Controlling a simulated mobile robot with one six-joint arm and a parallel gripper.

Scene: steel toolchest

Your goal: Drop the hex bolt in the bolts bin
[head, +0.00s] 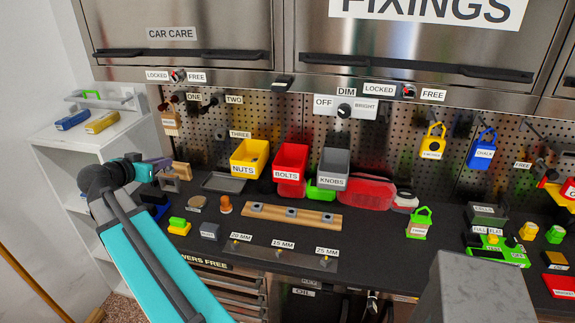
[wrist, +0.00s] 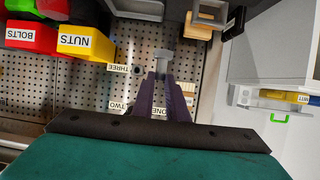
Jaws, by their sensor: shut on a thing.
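My gripper (wrist: 160,82) has purple fingers shut on the grey hex bolt (wrist: 162,56), whose wider head sticks out past the fingertips. In the head view my gripper (head: 160,166) is left of the yellow bin, clearly apart from the bolts bin. The bolt cannot be made out in the head view.
The yellow nuts bin (head: 250,157) stands between my gripper and the bolts bin. The grey knobs bin (head: 334,166) is to its right. A wooden block (head: 181,171) is close to my gripper. A wooden rail (head: 325,219) lies in front of the bins. Pegboard hooks are behind.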

